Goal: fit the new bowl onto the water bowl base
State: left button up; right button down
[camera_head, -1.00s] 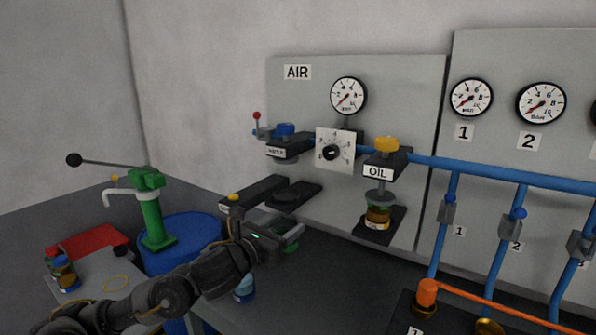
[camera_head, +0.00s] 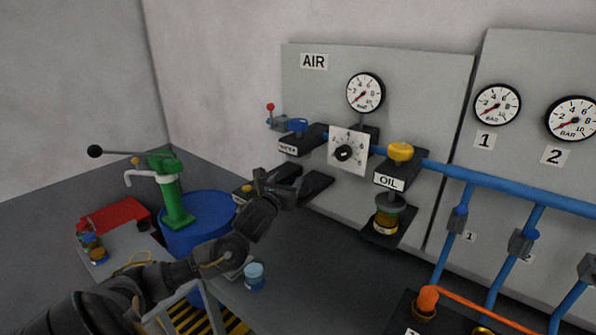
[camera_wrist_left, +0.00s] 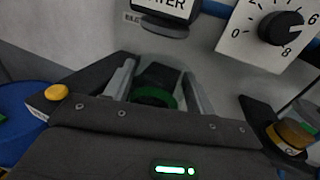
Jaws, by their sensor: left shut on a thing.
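The water bowl base is the black block with the WATER label (camera_head: 288,147), fixed to the panel at the left; its underside also shows at the top of the left wrist view (camera_wrist_left: 160,22). My left gripper (camera_head: 274,182) is below and slightly left of this base, apart from it. In the left wrist view its fingers (camera_wrist_left: 160,84) are shut on the new bowl (camera_wrist_left: 152,97), of which a green ring and a dark part show. In the head view the bowl is mostly hidden by the gripper. My right gripper is not in view.
The OIL unit (camera_head: 390,181) with its amber bowl (camera_head: 385,220) stands to the right, beside a white dial plate (camera_head: 347,151). A dark shelf (camera_head: 316,185) juts out below the water base. A blue drum (camera_head: 205,212) and green pump (camera_head: 173,195) are left.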

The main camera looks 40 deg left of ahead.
pick_arm(q)
jog(key=p+x, duration=0.3)
jog(key=x, duration=0.7)
jog(key=shift+a, duration=0.1)
jog(key=shift+f+p, duration=0.75)
jog(key=shift+f, duration=1)
jog(key=shift+f, duration=0.15)
jog(key=o, duration=1.1)
